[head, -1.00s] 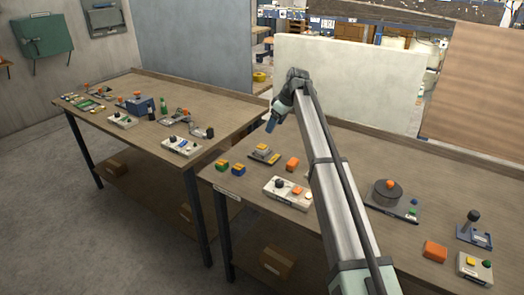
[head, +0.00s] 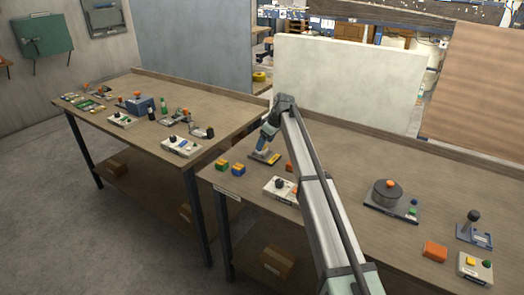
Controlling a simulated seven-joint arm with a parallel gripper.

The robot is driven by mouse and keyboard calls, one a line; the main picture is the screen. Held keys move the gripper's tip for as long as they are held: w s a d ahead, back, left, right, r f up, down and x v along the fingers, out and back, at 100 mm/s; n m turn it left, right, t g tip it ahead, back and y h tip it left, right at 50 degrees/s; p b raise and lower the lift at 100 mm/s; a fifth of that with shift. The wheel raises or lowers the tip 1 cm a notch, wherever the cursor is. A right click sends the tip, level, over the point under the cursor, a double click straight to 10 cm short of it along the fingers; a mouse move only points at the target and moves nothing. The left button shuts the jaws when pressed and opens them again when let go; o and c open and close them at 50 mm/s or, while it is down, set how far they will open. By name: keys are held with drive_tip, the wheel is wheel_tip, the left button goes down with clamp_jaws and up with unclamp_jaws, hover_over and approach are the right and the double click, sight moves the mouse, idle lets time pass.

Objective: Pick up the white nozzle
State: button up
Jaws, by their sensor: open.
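My gripper (head: 261,146) hangs at the end of my arm, pointing down, open, with blue fingers. It is just over a small dark-based device with a yellow edge (head: 270,159) on the right table. The fingers cover the pale top part of this device. I cannot make out for certain a white nozzle; anything small there is hidden by the fingers or too small to tell. Whether the fingers touch the device cannot be told.
Green-and-yellow and blue-and-yellow blocks (head: 238,169) sit left of the device. A white control box (head: 283,190) lies in front. A grey round device (head: 386,193) and an orange block (head: 434,250) are further right. My arm crosses the table's middle.

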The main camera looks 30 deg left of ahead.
drive_tip(key=shift+x, duration=1.45)
drive_tip(key=shift+c, duration=0.4)
